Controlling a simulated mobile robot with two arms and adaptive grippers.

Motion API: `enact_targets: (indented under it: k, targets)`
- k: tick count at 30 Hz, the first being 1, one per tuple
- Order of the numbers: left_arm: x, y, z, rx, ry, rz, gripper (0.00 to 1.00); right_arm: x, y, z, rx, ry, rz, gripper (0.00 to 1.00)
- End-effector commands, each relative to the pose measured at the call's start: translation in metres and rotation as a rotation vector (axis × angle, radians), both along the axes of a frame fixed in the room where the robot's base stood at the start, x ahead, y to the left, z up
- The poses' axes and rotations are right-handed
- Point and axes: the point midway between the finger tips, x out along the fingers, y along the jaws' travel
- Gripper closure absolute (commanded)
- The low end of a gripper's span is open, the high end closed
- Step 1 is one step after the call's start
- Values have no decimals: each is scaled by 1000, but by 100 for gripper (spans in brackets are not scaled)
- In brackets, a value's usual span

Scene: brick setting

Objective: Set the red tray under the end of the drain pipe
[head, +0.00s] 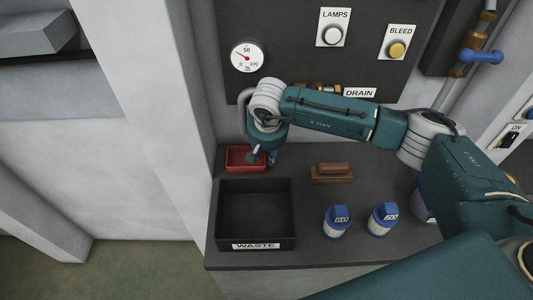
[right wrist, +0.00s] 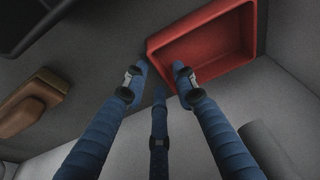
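The red tray (head: 233,165) sits on the dark bench top, at the back left behind the waste bin. In the right wrist view the tray (right wrist: 222,33) is at the upper right. My right gripper (head: 264,157) is at the tray's right end. Its blue fingers (right wrist: 160,72) are apart beside the tray's near wall, with no clear grip; whether they touch it is hard to tell. The grey drain pipe (head: 243,108) bends down behind my right wrist; its lower end is hidden. My left gripper is not in view.
The black WASTE bin (head: 285,241) stands in front of the tray. A brown wooden-handled block (head: 331,174) lies to the right, with two blue-lidded jars (head: 337,222) (head: 382,219) nearer the front. A panel with a gauge (head: 247,57) is behind.

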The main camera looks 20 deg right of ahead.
Motion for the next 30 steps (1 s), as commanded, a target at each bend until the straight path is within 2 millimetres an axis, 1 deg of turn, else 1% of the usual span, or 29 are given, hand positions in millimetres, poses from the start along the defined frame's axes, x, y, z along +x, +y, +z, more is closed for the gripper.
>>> enact_targets:
  k: [1,5,9,12,15,18,21,30]
  targets:
    - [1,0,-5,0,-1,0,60,1,1,6,2,-8,1,73]
    - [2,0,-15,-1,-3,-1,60,-6,3,29,2,-9,3,73]
    - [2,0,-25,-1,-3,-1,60,-14,4,60,1,-10,3,73]
    - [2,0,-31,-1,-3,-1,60,-20,6,79,2,-8,2,73]
    - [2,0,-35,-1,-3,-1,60,-24,7,95,1,-6,3,73]
    - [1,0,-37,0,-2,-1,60,-27,7,105,1,-5,2,73]
    - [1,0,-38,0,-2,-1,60,-29,7,110,0,-3,0,73]
    - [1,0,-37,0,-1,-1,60,-30,7,112,0,-2,0,73]
